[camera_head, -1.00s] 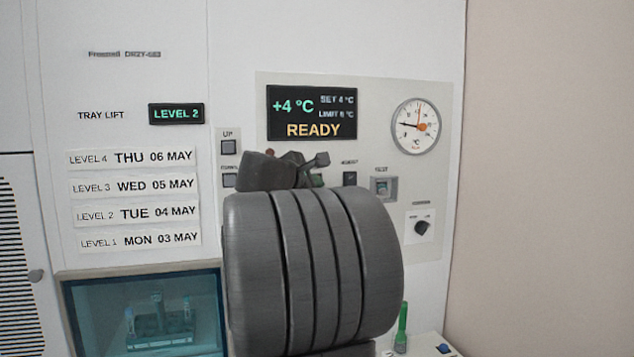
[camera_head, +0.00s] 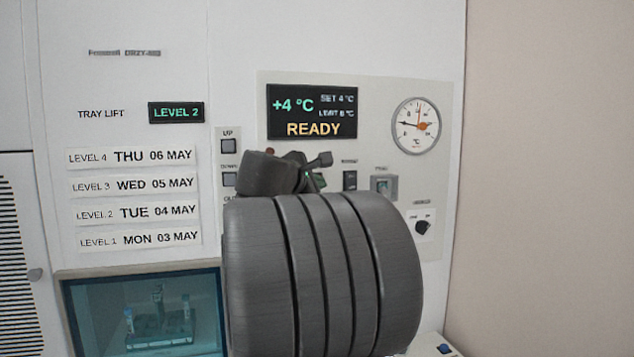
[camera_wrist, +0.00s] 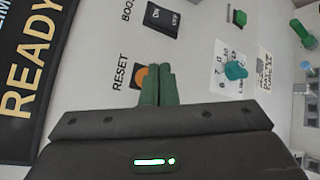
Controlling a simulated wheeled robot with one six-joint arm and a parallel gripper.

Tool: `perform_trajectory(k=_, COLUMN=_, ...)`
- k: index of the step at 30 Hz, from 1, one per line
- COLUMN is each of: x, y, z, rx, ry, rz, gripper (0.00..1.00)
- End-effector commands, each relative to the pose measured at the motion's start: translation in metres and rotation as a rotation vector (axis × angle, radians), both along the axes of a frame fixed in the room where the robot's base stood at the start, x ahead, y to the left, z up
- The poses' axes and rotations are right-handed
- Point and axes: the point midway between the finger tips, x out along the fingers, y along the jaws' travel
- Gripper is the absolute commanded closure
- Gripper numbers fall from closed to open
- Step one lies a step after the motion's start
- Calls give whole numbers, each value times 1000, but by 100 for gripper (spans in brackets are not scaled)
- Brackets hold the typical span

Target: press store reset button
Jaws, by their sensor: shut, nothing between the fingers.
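In the wrist view, an orange button (camera_wrist: 140,76) sits on the white panel beside the label RESET. My gripper (camera_wrist: 158,70) is shut, with its two green fingers together and nothing between them. The fingertips overlap the right side of the button in that view; I cannot tell whether they touch it.
The display (camera_head: 312,112) reads +4 °C and READY. A BOOST rocker switch (camera_wrist: 162,18) is near the fingers. A teal knob (camera_wrist: 235,70) and a green button (camera_wrist: 240,17) lie further right. UP (camera_head: 228,146) and lower (camera_head: 228,180) lift buttons are left of my arm.

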Motion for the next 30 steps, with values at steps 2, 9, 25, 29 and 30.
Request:
perform_trajectory(k=2, x=-4, y=-1, z=0, rx=1, ry=-1, rz=0, gripper=100)
perform_trajectory(k=9, x=-27, y=-9, z=-1, rx=1, ry=-2, rz=0, gripper=100)
perform_trajectory(k=25, x=-47, y=-15, z=0, rx=0, ry=0, rz=0, gripper=100)
perform_trajectory(k=29, x=-47, y=-15, z=0, rx=0, ry=0, rz=0, gripper=100)
perform_trajectory(k=30, x=-47, y=-15, z=0, rx=0, ry=0, rz=0, gripper=100)
